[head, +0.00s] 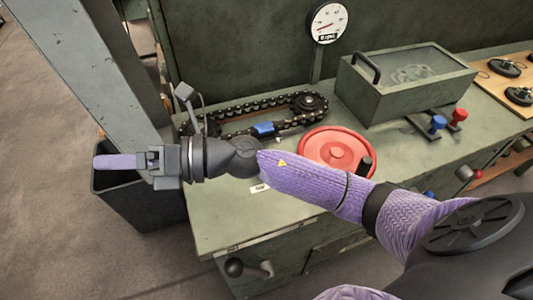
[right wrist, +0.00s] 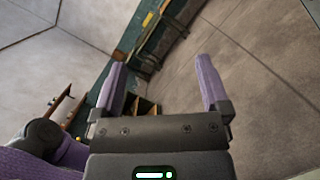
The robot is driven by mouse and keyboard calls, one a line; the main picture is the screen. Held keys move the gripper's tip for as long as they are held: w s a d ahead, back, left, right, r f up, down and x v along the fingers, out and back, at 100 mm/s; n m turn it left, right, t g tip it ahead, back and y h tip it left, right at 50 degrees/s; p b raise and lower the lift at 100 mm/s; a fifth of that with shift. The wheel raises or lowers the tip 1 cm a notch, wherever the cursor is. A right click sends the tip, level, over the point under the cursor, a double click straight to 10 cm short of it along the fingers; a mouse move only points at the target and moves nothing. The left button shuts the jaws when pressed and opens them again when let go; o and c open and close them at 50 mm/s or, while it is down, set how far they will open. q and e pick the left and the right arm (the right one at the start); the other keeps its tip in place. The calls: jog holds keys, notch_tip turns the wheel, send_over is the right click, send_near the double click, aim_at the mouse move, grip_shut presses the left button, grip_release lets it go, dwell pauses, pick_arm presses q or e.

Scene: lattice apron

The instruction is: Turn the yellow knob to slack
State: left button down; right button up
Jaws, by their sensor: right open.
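I cannot make out a yellow knob in the head view; my right forearm covers part of the bench. A dark chain loop (head: 262,104) lies at the back of the green bench (head: 222,222), with a blue block (head: 263,129) at its near run. My right gripper (head: 100,161) reaches left past the bench's edge, above a dark bin, apart from the chain. In the right wrist view its two purple fingers (right wrist: 160,72) are spread with nothing between them. Small yellow spots in that view are too small to identify. My left gripper is not in view.
A white gauge (head: 328,22) stands behind the chain. A red disc (head: 337,150) with a black handle lies partly behind my forearm. A lidded green box (head: 408,82), blue knob (head: 438,122) and red knob (head: 458,115) are at right. The dark bin (head: 133,200) stands left of the bench.

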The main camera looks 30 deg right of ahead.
jog(key=w+d+f+n+g+h, duration=0.1)
jog(key=d+f+n+g+h, duration=0.65)
jog(key=d+n+h, duration=0.2)
jog(key=d+h, duration=0.2)
jog(key=d, duration=0.3)
jog(key=d+h, duration=0.3)
jog(key=d, duration=0.2)
jog(key=d+h, duration=0.3)
jog(key=d, duration=0.2)
jog(key=shift+w+g, duration=0.35)
jog(key=f+b, duration=0.1)
jog(key=f, duration=0.4)
jog(key=f+b, duration=0.2)
jog(key=f, duration=0.2)
jog(key=shift+d+f, duration=0.2)
jog(key=shift+f, duration=0.2)
jog(key=shift+c, duration=0.4)
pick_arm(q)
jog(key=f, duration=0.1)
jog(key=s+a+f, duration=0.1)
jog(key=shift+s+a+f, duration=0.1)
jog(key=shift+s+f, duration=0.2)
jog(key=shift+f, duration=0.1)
pick_arm(e)
jog(key=c, duration=1.2)
